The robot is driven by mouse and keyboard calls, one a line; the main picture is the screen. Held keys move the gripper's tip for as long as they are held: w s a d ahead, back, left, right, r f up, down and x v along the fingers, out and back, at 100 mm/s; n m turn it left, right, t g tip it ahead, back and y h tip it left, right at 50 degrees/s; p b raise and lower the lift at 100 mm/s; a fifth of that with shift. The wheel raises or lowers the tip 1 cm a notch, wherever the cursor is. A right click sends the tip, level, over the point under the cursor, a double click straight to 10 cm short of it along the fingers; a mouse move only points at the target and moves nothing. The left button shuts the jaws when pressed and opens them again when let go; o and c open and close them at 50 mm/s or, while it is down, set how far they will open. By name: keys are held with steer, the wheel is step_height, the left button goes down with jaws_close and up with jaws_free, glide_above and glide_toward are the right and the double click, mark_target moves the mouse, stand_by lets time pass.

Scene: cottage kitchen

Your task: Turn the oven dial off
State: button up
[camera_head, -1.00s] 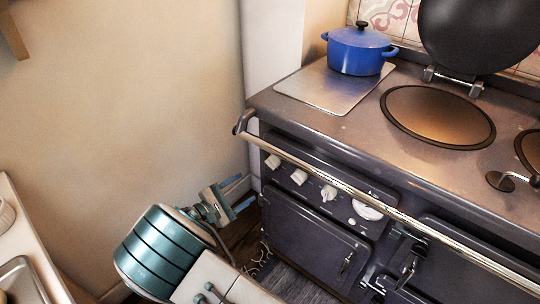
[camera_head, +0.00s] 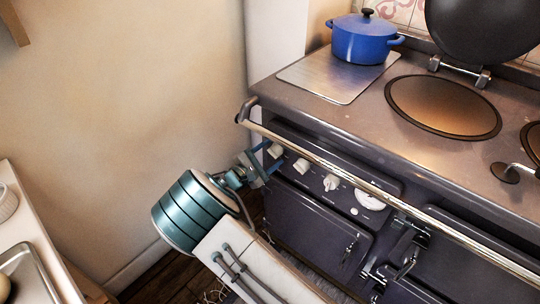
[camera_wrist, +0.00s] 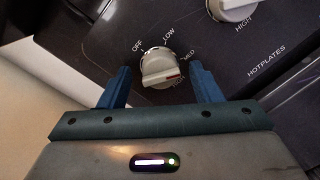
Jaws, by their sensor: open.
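The dial (camera_wrist: 160,68) in the wrist view is a pale knob marked OFF, LOW, MED and a blurred further mark. Its red pointer line lies toward the lower right, past MED and away from OFF. It appears to be the leftmost knob (camera_head: 275,150) on the dark stove (camera_head: 320,222) in the head view. My gripper (camera_head: 267,158) is at that knob, under the front rail. In the wrist view my gripper (camera_wrist: 161,72) is open, with one blue finger to each side of the dial. Gaps show on both sides; I cannot tell how deep the fingers reach.
Another knob (camera_wrist: 232,8), near the words HIGH and HOTPLATES, is at upper right in the wrist view. A metal rail (camera_head: 380,190) runs along the stove front above the knobs. A blue pot (camera_head: 362,42) stands on top. A counter (camera_head: 30,225) is at left.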

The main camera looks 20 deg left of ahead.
steer(key=shift+w, duration=0.15)
steer(key=c, duration=1)
steer(key=shift+o, duration=0.2)
